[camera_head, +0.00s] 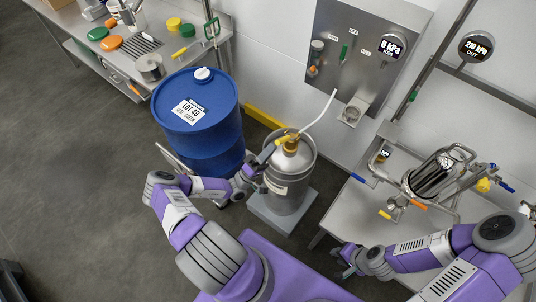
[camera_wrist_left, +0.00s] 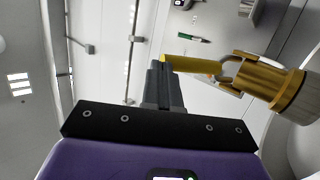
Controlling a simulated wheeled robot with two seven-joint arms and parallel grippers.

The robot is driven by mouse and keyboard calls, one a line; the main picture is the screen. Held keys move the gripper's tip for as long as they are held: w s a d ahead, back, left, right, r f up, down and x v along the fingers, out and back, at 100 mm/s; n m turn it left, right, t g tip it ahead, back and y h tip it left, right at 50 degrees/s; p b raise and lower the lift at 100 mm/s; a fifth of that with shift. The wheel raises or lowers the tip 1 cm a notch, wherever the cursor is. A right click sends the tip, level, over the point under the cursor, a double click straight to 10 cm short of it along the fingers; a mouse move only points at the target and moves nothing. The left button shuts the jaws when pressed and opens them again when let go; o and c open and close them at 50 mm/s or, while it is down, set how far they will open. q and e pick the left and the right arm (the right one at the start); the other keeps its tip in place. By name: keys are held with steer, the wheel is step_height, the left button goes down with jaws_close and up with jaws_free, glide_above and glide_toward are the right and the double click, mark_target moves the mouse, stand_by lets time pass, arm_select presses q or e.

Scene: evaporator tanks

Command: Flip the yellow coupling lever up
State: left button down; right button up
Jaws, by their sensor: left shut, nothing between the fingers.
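The yellow coupling lever (camera_head: 282,141) sits on top of a steel keg (camera_head: 288,196), on a brass-coloured coupler (camera_head: 291,146). In the left wrist view the lever (camera_wrist_left: 195,65) sticks out sideways from the coupler (camera_wrist_left: 272,82). My left gripper (camera_head: 264,158) is beside the keg's top. Its fingers (camera_wrist_left: 160,70) are shut and empty, with the tips right by the lever's free end; I cannot tell whether they touch it. My right gripper (camera_head: 343,262) is low by the right bench, away from the keg; its finger gap is unclear.
A blue drum (camera_head: 200,115) stands close left of the keg. A white hose (camera_head: 320,112) runs from the coupler toward a steel wall panel (camera_head: 365,45). A bench with a steel vessel (camera_head: 435,175) is at right. The floor at left is clear.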

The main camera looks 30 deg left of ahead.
arm_select(q)
steer(key=shift+f, duration=0.1)
steer(key=b+v, duration=0.2)
steer(key=v, duration=1.2)
steer(key=shift+w+f+b, duration=0.35)
steer(key=shift+f, duration=0.05)
steer(key=shift+d, duration=0.1)
